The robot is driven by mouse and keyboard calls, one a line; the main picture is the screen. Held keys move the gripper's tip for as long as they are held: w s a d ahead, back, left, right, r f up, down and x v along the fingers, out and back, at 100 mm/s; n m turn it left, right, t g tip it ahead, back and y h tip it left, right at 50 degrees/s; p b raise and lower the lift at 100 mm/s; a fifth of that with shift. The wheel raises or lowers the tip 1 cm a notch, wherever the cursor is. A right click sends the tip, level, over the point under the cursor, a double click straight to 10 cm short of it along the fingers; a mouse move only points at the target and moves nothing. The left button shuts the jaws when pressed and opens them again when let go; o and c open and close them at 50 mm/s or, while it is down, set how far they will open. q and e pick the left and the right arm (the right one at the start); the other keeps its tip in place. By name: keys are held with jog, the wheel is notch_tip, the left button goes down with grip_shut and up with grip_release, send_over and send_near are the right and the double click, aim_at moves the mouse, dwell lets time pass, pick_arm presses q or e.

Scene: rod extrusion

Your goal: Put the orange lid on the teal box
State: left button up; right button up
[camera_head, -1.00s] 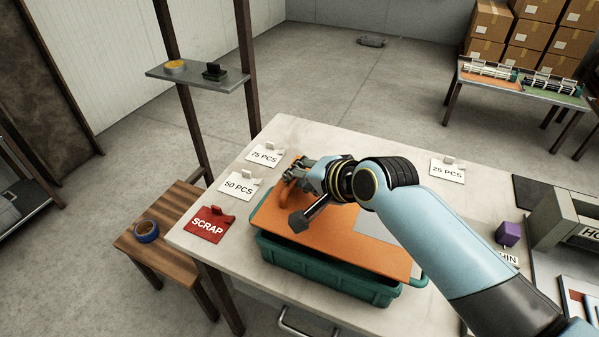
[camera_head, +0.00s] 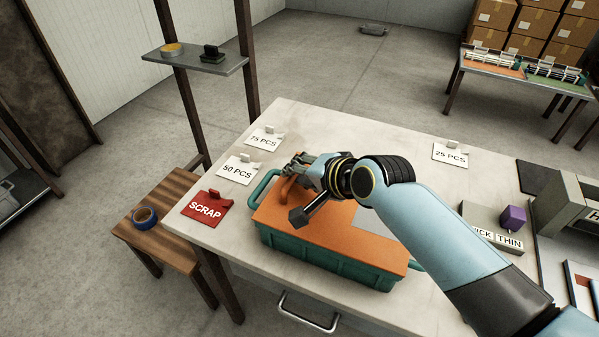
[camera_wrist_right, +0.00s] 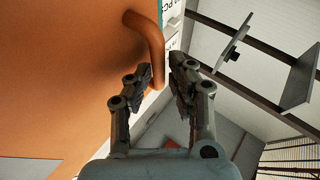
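The orange lid (camera_head: 330,245) lies over the top of the teal box (camera_head: 320,262), roughly lined up with its front rim. The box's teal end handles show beyond the lid at left and right. A small gap under the lid cannot be ruled out. My right gripper (camera_head: 293,178) is at the lid's far left part, at its curved orange handle. My left gripper is out of view.
The red SCRAP card (camera_head: 207,207), 50 PCS card (camera_head: 238,170) and 75 PCS card (camera_head: 262,139) stand left of the box. The 25 PCS card (camera_head: 450,154) and a purple block (camera_head: 513,218) are at right. The back middle of the table (camera_head: 350,130) is clear.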

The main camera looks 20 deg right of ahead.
jog(key=o, duration=0.4)
jog(key=shift+c, duration=0.2)
jog(key=v, duration=1.2)
jog(key=shift+f, duration=0.1)
